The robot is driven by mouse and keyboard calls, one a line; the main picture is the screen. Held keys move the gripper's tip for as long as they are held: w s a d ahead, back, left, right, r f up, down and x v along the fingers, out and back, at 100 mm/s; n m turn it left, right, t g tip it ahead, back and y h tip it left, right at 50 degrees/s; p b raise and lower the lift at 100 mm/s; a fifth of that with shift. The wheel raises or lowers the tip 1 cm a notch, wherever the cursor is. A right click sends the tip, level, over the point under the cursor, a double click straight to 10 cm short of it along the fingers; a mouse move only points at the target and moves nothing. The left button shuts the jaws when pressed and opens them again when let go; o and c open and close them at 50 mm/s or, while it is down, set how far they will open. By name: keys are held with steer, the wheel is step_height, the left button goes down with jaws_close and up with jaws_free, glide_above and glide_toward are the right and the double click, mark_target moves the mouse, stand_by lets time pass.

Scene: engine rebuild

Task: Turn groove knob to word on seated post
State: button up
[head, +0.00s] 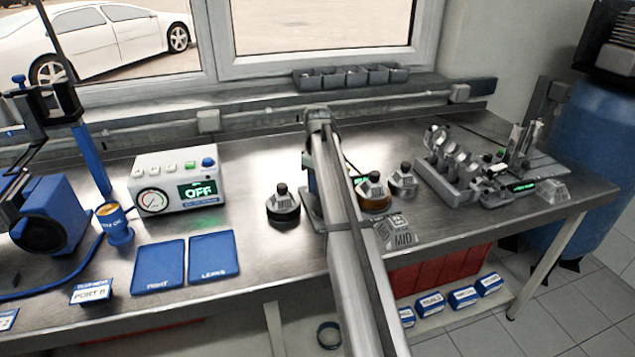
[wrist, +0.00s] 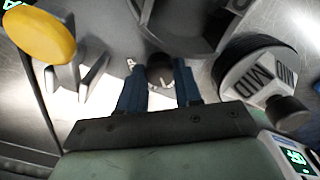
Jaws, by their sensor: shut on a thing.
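In the wrist view, my gripper (wrist: 160,88) has its two blue fingers shut on a small dark knob (wrist: 160,64). Pale patches with partly covered letters lie around the knob; I cannot read the word it points to. To its right stands a round post with a dark cap, marked MID (wrist: 258,75). In the head view, my arm hides the gripper and the held knob. A black-based knob post (head: 283,209) stands left of my arm. An amber-based one (head: 375,193) and a grey one (head: 403,181) stand right of it.
A tester box (head: 175,181) reading OFF stands left, with two blue mats (head: 186,264) in front. A grey block fixture (head: 450,170) and a small green display (head: 522,187) are at right. Plates marked MID (head: 402,236) lie at the front edge. A yellow disc (wrist: 40,35) shows at left in the wrist view.

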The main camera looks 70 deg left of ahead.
steer(key=shift+n, duration=0.6)
steer(key=o, duration=1)
steer(key=shift+o, duration=0.2)
steer(key=shift+r, duration=0.1)
step_height(320, 180, up, 14)
steer(key=shift+f, duration=0.2)
